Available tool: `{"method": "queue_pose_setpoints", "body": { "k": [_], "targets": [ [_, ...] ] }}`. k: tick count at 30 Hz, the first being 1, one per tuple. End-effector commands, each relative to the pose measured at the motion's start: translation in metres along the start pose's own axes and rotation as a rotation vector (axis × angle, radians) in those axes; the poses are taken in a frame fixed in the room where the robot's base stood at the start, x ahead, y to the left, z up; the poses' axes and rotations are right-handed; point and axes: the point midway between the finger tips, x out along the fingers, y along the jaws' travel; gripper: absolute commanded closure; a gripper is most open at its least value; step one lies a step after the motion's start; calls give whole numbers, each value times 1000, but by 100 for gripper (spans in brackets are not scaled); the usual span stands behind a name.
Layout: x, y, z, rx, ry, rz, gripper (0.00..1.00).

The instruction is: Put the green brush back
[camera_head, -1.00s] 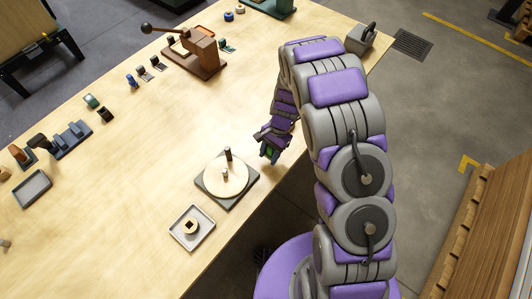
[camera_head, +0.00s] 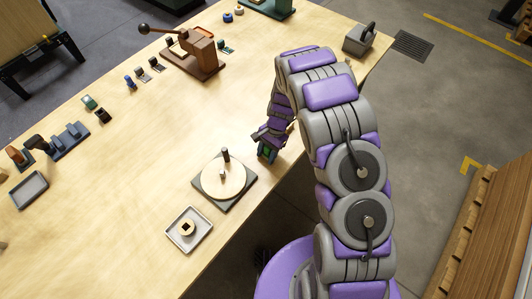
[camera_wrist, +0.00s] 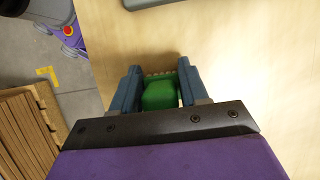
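The green brush (camera_wrist: 160,96) sits between the two blue fingers of my gripper (camera_wrist: 158,72) in the wrist view. A shadow lies on the table beyond the brush. I cannot tell the exact height of the brush above the table.
The turntable (camera_head: 223,191) with upright pegs stands by the front edge. A small tray (camera_head: 174,239) with a brass piece lies to its lower left. A lever press (camera_head: 196,64), a grey weight-like block (camera_head: 360,38) and a slate-blue rack (camera_head: 70,143) stand farther off. The table's middle is clear.

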Motion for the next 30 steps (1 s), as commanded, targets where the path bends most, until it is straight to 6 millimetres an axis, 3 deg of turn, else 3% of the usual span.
{"method": "queue_pose_setpoints", "body": {
  "k": [7,17,30],
  "targets": [
    [1,-1,1,0,2,2,33],
    [-6,-1,1,0,3,0,33],
    [-88,-1,2,-1,3,0,33]
  ]
}}
